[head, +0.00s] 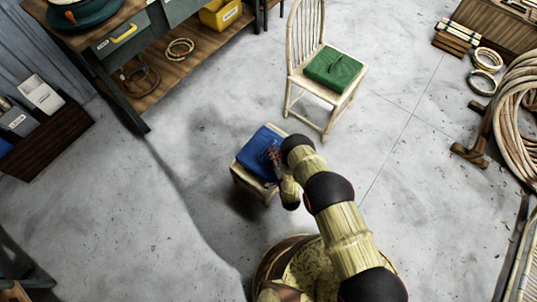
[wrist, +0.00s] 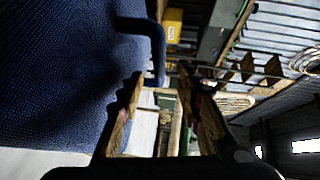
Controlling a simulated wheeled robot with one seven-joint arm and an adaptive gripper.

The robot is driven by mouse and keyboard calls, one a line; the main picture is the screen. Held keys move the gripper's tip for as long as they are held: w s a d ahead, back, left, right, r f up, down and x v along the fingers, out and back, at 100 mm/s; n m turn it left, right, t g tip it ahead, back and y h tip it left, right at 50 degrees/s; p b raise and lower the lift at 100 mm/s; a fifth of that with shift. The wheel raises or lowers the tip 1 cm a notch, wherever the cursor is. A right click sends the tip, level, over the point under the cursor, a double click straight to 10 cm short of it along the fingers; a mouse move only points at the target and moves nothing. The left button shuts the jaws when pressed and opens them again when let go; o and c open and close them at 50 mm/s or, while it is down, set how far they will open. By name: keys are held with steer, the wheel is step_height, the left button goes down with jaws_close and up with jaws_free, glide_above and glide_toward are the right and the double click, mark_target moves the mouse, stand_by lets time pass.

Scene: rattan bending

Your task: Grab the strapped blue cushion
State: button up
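The blue cushion (head: 257,148) lies on a small pale wooden stool (head: 247,181) in the head view. In the wrist view its dark blue woven fabric (wrist: 60,70) fills the left side. A blue strap loop (wrist: 158,50) stands out from the cushion there. My gripper (head: 273,157) is at the cushion's right side in the head view. In the wrist view my gripper (wrist: 160,76) has its fingers apart. The strap's lower end shows near the gap between the fingertips; I cannot tell whether they touch it. My arm hides part of the cushion's right edge.
A pale chair (head: 290,45) with a green cushion (head: 335,66) stands behind the stool. A workbench (head: 130,40) with a yellow bin (head: 220,14) is at the back left. Rattan coils (head: 518,100) are at the right. The floor around the stool is clear.

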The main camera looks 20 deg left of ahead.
steer(key=b+x, duration=0.2)
steer(key=x, duration=0.2)
steer(key=shift+a+f, duration=0.25)
steer(key=shift+w+a+b, duration=0.2)
steer(key=shift+w+b, duration=0.1)
steer(key=shift+w, duration=0.05)
steer(key=shift+r, duration=0.1)
steer(key=c, duration=0.3)
jaws_close()
